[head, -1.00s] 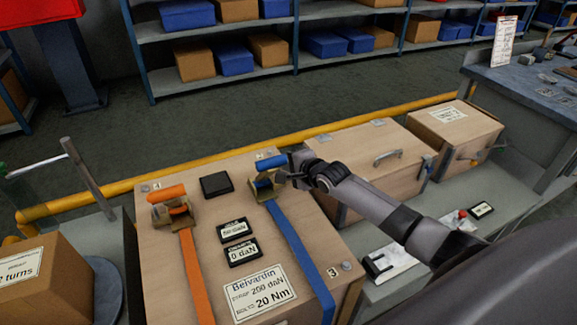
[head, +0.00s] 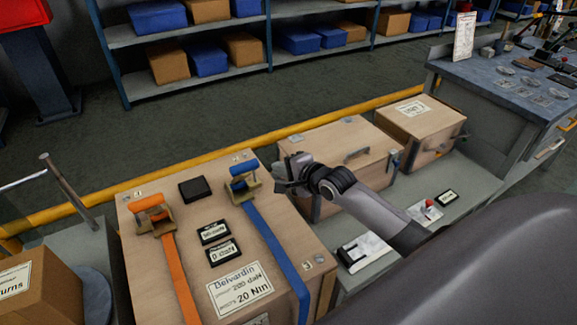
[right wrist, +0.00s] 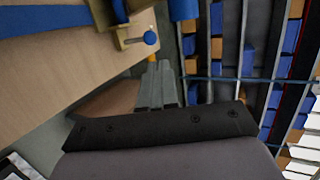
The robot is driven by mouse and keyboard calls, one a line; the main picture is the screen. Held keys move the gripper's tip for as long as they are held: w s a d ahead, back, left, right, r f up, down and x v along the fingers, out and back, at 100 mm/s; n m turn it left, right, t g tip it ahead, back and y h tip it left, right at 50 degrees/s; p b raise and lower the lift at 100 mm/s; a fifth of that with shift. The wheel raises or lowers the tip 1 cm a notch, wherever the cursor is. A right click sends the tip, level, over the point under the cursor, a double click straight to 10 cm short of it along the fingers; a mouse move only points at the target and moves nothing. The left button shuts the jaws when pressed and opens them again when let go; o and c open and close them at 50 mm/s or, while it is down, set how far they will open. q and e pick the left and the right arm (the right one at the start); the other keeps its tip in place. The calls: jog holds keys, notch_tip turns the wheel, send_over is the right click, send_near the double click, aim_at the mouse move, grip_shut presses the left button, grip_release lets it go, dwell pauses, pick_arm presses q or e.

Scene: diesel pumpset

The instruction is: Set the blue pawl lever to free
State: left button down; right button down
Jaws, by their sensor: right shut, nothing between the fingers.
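The blue ratchet (head: 243,182) sits near the back right of the wooden crate's top (head: 150,200), with a blue strap (head: 275,240) running forward from it. Its blue handle (head: 244,168) lies across the top. In the right wrist view a small lever with a round blue knob (right wrist: 150,38) sticks out from the ratchet's brass frame (right wrist: 125,35). Which position the pawl is in, I cannot tell. My right gripper (head: 284,180) is just right of the ratchet, apart from it. In the right wrist view its fingers (right wrist: 158,85) are shut and empty, below the knob. My left gripper is out of view.
An orange ratchet (head: 152,214) and strap stand left on the crate, with a black block (head: 195,188) and two displays (head: 222,251) between. Wooden boxes (head: 335,150) stand to the right. A yellow rail (head: 330,118) runs behind.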

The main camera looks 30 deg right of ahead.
jog(key=shift+v, duration=1.45)
jog(key=s+a+f+n+g, duration=0.3)
jog(key=s+a+n, duration=0.15)
jog(key=s, duration=0.35)
jog(key=s+a+f+n+g, duration=0.2)
jog(key=s+a+f+n, duration=0.15)
jog(key=s+n, duration=0.3)
jog(key=s+r+n+g+h, duration=0.25)
jog(key=s+n+g, duration=0.4)
jog(key=s, duration=1.05)
jog(key=w+a+f+n+t+y, duration=0.2)
jog(key=w+a+f+t, duration=0.1)
jog(key=w+f+t, duration=0.3)
notch_tip(320, 180, down, 3)
jog(key=shift+w+a+r+t+y, duration=0.15)
jog(key=shift+a+t+y, duration=0.15)
jog(key=shift+t, duration=0.85)
jog(key=c, duration=1.8)
grip_release()
jog(key=shift+f, duration=0.2)
jog(key=o, duration=0.6)
jog(key=shift+t, duration=0.3)
jog(key=shift+o, duration=0.2)
